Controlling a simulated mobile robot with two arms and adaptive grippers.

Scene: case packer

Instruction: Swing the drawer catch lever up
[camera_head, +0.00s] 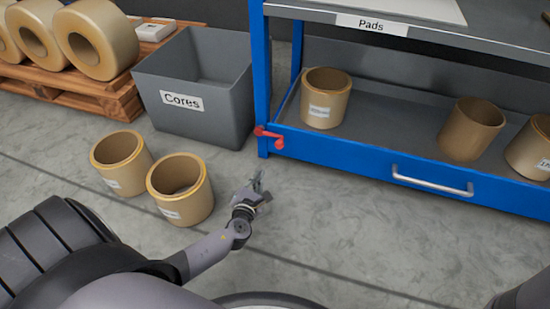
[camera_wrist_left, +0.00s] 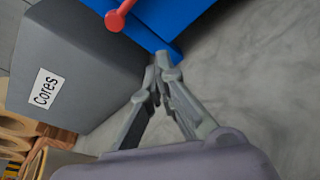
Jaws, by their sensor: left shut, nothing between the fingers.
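The red catch lever (camera_head: 270,136) sits at the left front corner of the blue drawer (camera_head: 350,163), beside the blue post. Its arm lies roughly level, with a knob at its left end. The red lever (camera_wrist_left: 119,16) also shows at the top of the left wrist view, ahead of the fingers and apart from them. My left gripper (camera_head: 257,183) is shut and empty, below and a little left of the lever. In the left wrist view its fingertips (camera_wrist_left: 162,66) are together in front of the blue frame. My right gripper is not in view.
A grey bin labelled Cores (camera_head: 200,90) stands left of the blue post. Two tan cores (camera_head: 181,190) stand on the floor left of my left gripper. The drawer has a silver handle (camera_head: 432,181) and holds several tan cores. The floor before the drawer is clear.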

